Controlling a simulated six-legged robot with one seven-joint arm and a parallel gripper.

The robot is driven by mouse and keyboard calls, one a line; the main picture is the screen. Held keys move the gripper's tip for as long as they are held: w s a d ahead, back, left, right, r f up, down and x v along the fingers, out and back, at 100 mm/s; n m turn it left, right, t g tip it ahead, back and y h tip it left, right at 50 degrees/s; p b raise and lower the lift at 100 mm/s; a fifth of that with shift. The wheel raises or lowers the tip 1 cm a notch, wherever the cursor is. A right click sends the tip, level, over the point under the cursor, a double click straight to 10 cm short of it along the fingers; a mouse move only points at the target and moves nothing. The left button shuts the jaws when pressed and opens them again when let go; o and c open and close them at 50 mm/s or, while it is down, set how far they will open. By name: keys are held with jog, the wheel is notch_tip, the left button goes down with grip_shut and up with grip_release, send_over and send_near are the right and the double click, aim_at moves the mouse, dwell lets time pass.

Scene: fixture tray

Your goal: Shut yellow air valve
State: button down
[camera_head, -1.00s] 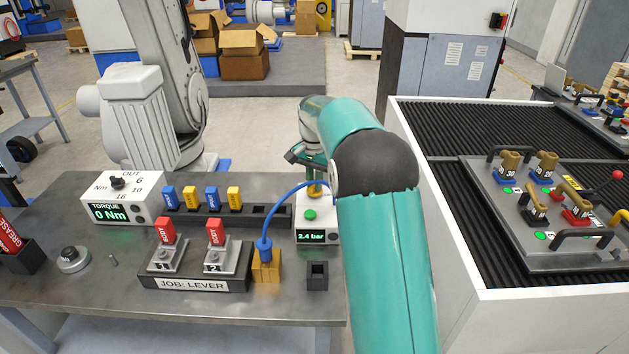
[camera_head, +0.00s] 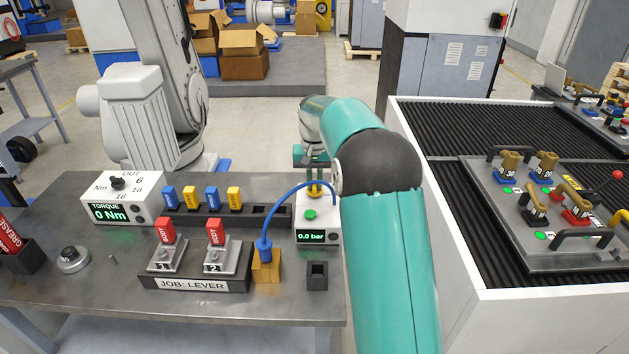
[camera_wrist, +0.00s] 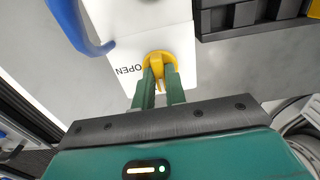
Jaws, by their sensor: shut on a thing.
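The yellow air valve (camera_wrist: 158,64) sits on top of the white air unit (camera_head: 318,217), beside the printed word OPEN in the wrist view. My gripper (camera_wrist: 159,90) is shut on the valve's yellow handle, one green finger on each side. In the head view the valve (camera_head: 315,190) shows just under my gripper (camera_head: 317,177), partly hidden by the fingers. The unit's display (camera_head: 311,236) reads 0.0 bar. A green button (camera_head: 310,215) is on the unit's front.
A blue hose (camera_head: 268,220) arcs from the unit to a brass block (camera_head: 266,268). Left of it stand the lever job fixture (camera_head: 194,284) and a dark rack (camera_head: 258,213) with blue and yellow pieces. A small dark socket (camera_head: 317,277) stands in front of the unit.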

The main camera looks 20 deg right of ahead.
aim_at(314, 184)
jog(key=c, duration=1.4)
grip_release()
jog(key=shift+c, duration=0.2)
notch_tip(314, 184, up, 14)
